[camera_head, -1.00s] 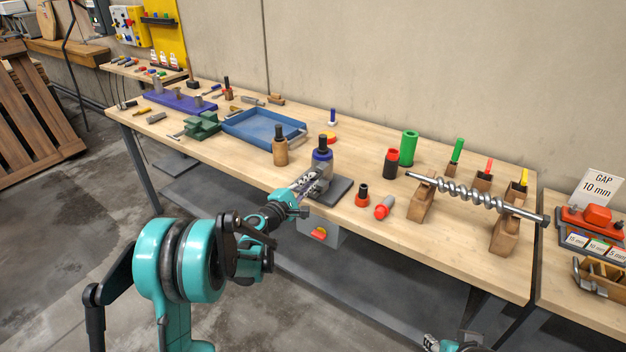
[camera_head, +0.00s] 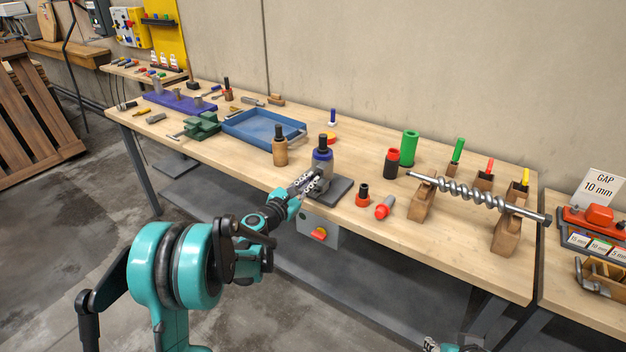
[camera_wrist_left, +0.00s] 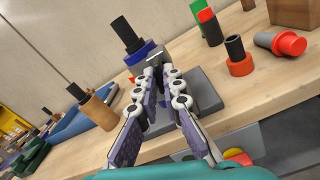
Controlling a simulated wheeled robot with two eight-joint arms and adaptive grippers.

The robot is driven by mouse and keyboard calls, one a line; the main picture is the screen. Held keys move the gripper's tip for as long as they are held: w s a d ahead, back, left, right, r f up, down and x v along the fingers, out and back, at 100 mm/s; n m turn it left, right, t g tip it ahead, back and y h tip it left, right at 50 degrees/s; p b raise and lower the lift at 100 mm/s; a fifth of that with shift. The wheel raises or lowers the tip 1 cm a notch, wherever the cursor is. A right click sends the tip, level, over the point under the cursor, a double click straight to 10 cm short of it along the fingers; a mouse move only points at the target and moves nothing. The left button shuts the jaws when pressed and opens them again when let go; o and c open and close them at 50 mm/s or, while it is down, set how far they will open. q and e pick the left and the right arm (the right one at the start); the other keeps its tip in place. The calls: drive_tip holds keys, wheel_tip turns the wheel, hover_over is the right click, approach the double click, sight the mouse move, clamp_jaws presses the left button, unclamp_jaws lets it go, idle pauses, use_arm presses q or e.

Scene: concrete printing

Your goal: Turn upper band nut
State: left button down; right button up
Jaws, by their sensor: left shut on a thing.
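The clamp fixture has a grey base plate (camera_head: 340,190) at the front edge of the bench, with a blue band (camera_head: 322,155) around an upright part topped by a black cylinder (camera_head: 323,140). The wrist view shows the blue band (camera_wrist_left: 140,53) and black cylinder (camera_wrist_left: 127,33) just beyond the fingers. My left gripper (camera_head: 314,180) reaches the front of the fixture. Its fingertips (camera_wrist_left: 163,72) are closed on a small part at the band, apparently the upper band nut, which they hide. A bit of my right gripper (camera_head: 450,345) shows at the bottom edge, mostly cut off.
A wooden-bodied cylinder (camera_head: 280,150) and a blue tray (camera_head: 262,126) stand left of the fixture. Red-and-black pieces (camera_head: 362,195) and a steel auger on wooden cradles (camera_head: 420,200) are to the right. A grey box with a red knob (camera_head: 319,234) hangs under the bench edge.

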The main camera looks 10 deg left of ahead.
use_arm(q)
drive_tip(key=shift+n, duration=0.8)
drive_tip(key=n, duration=0.3)
drive_tip(key=c, duration=1.7)
unclamp_jaws()
drive_tip(key=shift+w, duration=0.1)
drive_tip(key=v, duration=0.4)
drive_tip(key=shift+s+a, duration=0.1)
drive_tip(key=shift+s, duration=0.2)
